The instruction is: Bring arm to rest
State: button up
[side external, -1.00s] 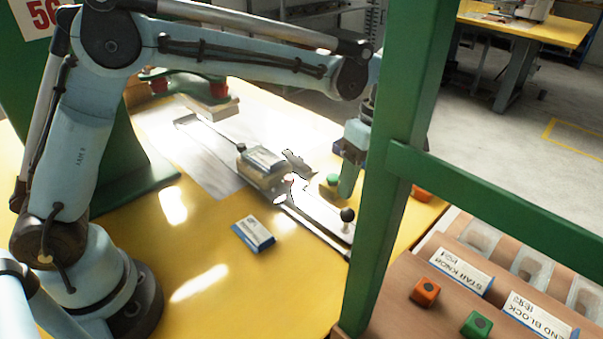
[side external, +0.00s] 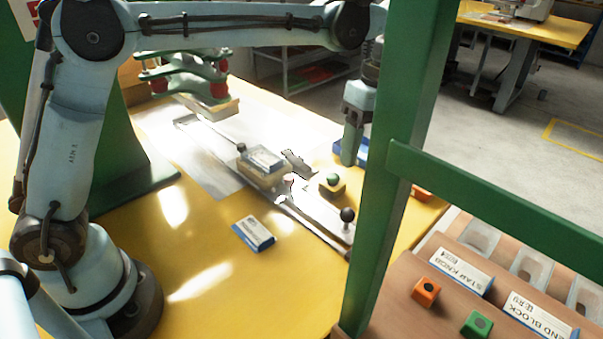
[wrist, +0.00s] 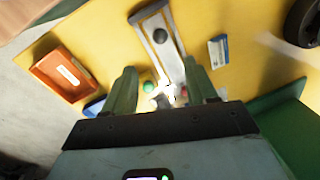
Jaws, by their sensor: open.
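My gripper (side external: 354,140) is raised above the yellow table, partly hidden behind a green post in the side external view. In the wrist view its two green fingers (wrist: 165,93) are spread apart with nothing held between them. Below it stands a small tan block with a green knob (side external: 333,184); the green knob also shows in the wrist view (wrist: 148,87). The fingers are apart from this block.
A metal rail with a black knob (side external: 347,215) crosses the yellow table (side external: 205,280). A labelled box (side external: 253,233) lies in front. The green post (side external: 395,150) stands close to my arm.

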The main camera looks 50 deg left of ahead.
jog(key=s+a+f+m+t, duration=0.3)
jog(key=s+a+m+t, duration=0.6)
jog(key=s+a+m, duration=0.4)
jog(key=shift+s+a+f+m, duration=0.15)
jog(key=shift+s+a+m, duration=0.05)
jog(key=shift+a+m, duration=0.85)
dwell(0.3)
